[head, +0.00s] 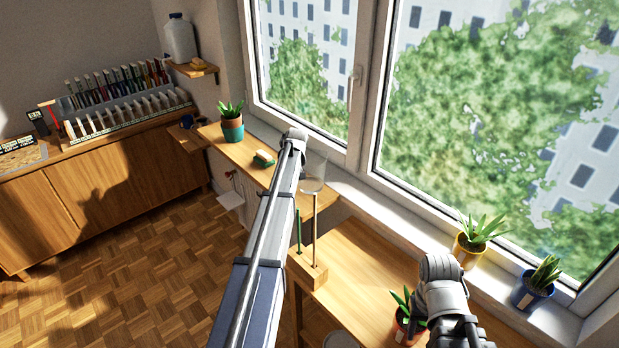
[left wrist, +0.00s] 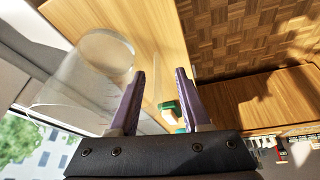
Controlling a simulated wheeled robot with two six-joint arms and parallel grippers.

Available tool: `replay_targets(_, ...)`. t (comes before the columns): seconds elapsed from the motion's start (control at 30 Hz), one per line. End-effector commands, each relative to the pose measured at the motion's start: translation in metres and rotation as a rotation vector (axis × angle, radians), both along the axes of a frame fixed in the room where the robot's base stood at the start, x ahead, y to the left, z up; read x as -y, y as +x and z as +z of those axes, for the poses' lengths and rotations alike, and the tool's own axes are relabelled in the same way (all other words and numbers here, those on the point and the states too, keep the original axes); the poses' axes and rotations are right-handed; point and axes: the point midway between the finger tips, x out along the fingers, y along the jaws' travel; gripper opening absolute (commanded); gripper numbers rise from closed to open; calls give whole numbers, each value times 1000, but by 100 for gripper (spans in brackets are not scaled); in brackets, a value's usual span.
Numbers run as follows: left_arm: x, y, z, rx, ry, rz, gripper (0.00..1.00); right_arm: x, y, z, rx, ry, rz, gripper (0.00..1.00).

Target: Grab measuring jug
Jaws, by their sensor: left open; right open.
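The measuring jug (head: 313,175) is a clear, see-through vessel on the wooden shelf under the window, partly hidden behind my left arm in the head view. In the left wrist view the jug (left wrist: 88,75) is large, to the left of the fingers. My left gripper (left wrist: 163,78) is open, with nothing held between its purple fingers. Its left finger overlaps the jug's edge in the picture; I cannot tell if they touch. In the head view the left gripper is hidden by its own arm. My right gripper (head: 462,335) is at the lower right, near a potted plant, its fingers hardly visible.
A green-and-yellow sponge (head: 264,158) and a potted plant (head: 232,122) share the jug's shelf. A wooden block with upright rods (head: 307,270) stands nearer. A terracotta-potted plant (head: 405,325) is beside my right gripper. Two more pots (head: 470,250) line the sill. The parquet floor is clear.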

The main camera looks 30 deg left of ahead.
Motion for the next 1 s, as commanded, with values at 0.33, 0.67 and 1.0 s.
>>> replay_targets(0.33,-13,17,-40,0,0,0,47,0,0,-40,0,0,0,50)
replay_targets(0.67,-14,17,-39,0,0,0,39,0,0,-39,0,0,0,50)
replay_targets(1.0,-14,17,-39,0,0,0,1,0,0,-39,0,0,0,50)
